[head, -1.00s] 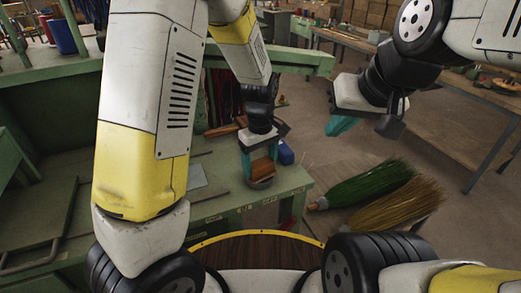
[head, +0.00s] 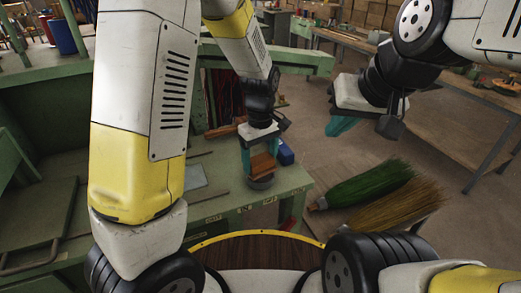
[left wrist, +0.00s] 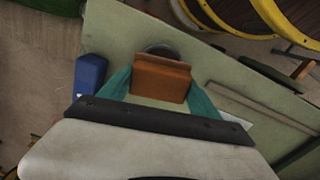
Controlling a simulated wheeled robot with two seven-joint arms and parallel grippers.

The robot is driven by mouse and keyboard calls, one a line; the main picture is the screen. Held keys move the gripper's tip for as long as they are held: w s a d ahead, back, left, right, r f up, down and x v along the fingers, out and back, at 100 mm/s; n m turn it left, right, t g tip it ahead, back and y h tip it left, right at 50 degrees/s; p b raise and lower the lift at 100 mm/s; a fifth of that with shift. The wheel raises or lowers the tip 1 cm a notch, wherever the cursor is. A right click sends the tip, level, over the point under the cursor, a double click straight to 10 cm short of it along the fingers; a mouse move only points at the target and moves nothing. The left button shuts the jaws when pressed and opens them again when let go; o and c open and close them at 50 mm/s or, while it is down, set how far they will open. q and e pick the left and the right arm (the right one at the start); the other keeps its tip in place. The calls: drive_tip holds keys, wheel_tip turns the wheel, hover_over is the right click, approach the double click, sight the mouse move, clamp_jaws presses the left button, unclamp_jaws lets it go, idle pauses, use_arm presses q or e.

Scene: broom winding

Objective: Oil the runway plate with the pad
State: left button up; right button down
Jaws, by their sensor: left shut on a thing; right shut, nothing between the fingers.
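My left gripper (head: 262,158) is shut on a brown block-shaped pad (head: 264,163), with a teal finger on each side. The pad also shows in the left wrist view (left wrist: 160,79). The pad is just above or at a round grey dish (head: 261,183) near the bench's right end; I cannot tell whether they touch. The dish is partly hidden behind the pad in the left wrist view (left wrist: 163,48). A pale flat plate (head: 195,177), perhaps the runway plate, lies on the bench left of the gripper. My right gripper (head: 342,127) is shut and empty, off the bench.
A blue object (head: 286,153) stands right beside the left gripper. The green bench (head: 225,200) has clear room between the dish and the plate. A green broom head (head: 365,185) and a straw-coloured one (head: 393,203) lie to the right.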

sight(260, 159)
use_arm(q)
drive_tip(key=shift+r, duration=2.55)
